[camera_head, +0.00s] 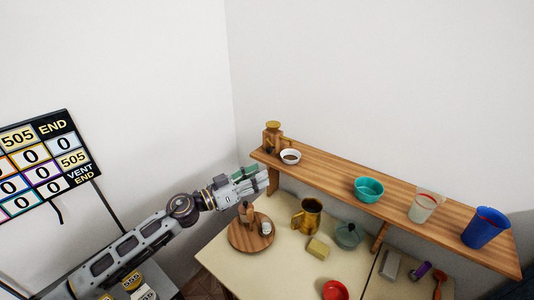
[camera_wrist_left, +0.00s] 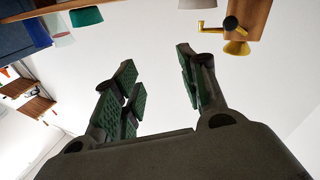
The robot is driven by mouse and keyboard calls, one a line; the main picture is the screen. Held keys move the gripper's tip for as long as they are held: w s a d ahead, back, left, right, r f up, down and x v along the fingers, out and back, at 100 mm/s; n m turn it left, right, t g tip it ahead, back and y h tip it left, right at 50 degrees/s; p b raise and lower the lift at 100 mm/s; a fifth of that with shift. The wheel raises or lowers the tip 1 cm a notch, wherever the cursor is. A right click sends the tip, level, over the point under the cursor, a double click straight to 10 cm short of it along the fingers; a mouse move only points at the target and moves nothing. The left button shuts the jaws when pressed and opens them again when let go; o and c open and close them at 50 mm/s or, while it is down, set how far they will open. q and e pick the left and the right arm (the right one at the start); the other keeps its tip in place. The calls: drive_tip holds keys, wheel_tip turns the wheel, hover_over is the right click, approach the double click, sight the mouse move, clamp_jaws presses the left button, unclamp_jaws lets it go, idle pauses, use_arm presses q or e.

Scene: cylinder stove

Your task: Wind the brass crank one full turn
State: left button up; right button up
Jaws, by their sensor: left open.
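A small coffee grinder (camera_head: 272,135) with a wooden body and brass top stands on the left end of the wooden shelf. Its brass crank (camera_wrist_left: 209,28) shows at the upper right in the left wrist view, beside the grinder's wooden body (camera_wrist_left: 254,17), in a picture that looks upside down. My left gripper (camera_head: 264,181) is open and empty, just below and in front of the shelf's left end. In the left wrist view its green-padded fingers (camera_wrist_left: 155,66) are spread wide, apart from the crank. My right gripper is not in view.
A white bowl with dark contents (camera_head: 290,157) sits close to the grinder. A teal bowl (camera_head: 368,190), pale cup (camera_head: 424,206) and blue cup (camera_head: 485,227) stand along the shelf. Below, the table holds a round wooden board (camera_head: 238,240), brass mug (camera_head: 308,217) and yellow block (camera_head: 318,248).

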use_arm(q)
drive_tip(key=w+a+f+n+t+y, duration=0.1)
drive_tip(key=w+a+f+t+y, duration=0.1)
drive_tip(key=w+a+t+y, duration=0.2)
drive_tip(key=shift+a+y, duration=0.2)
drive_tip(key=shift+y, duration=1)
drive_tip(key=shift+w, duration=0.15)
idle(0.4)
drive_tip(key=p, duration=0.2)
approach(268, 152)
drive_tip(key=shift+x, duration=1.2)
drive_tip(key=shift+p+x, duration=0.4)
drive_tip(key=shift+x, duration=3)
drive_tip(key=shift+r, duration=0.2)
